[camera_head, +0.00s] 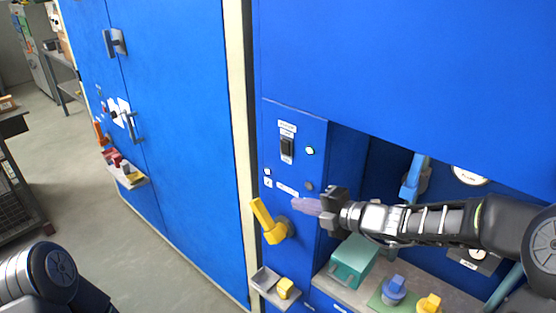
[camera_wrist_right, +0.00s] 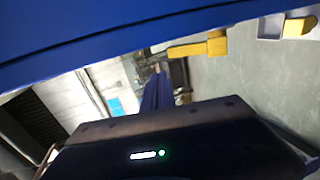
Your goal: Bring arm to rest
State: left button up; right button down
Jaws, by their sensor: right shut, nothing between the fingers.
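My right arm reaches in from the right in the head view. Its gripper (camera_head: 304,205) is shut and empty, in front of the narrow blue switch panel (camera_head: 283,163). The fingertips are just up and right of a yellow lever handle (camera_head: 263,216); I cannot tell the exact gap. The lever also shows in the right wrist view (camera_wrist_right: 198,46), where the dark gripper body fills the bottom. Part of my left arm shows at the lower left of the head view, but its gripper is out of frame.
A small grey tray (camera_head: 262,283) with a yellow block (camera_head: 285,287) sits below the lever. A teal box (camera_head: 352,262), a blue knob (camera_head: 394,290) and a yellow knob (camera_head: 429,304) are on the shelf under my right arm. Blue cabinet doors (camera_head: 185,110) stand left; open floor lies beyond.

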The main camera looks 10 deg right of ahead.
jog(key=s+d+f+n+g+h, duration=0.1)
jog(key=s+f+n+g+h, duration=0.2)
jog(key=s+f+n, duration=0.75)
jog(key=s+d+f+n+g+h, duration=0.2)
jog(key=s+f+n+g+h, duration=0.15)
jog(key=f+n, duration=1.35)
jog(key=s+a+f+n+g, duration=0.2)
jog(key=s+a+f+n, duration=0.4)
jog(key=s+n, duration=0.2)
jog(key=s+a+f+n+g+y+b, duration=0.1)
jog(key=s+a+f+n+g, duration=0.1)
jog(key=s+a+f+n, duration=0.3)
jog(key=s+a+n, duration=0.1)
jog(key=s+n, duration=0.2)
jog(key=s, duration=0.2)
jog(key=shift+f+n, duration=0.35)
jog(key=shift+a, duration=0.1)
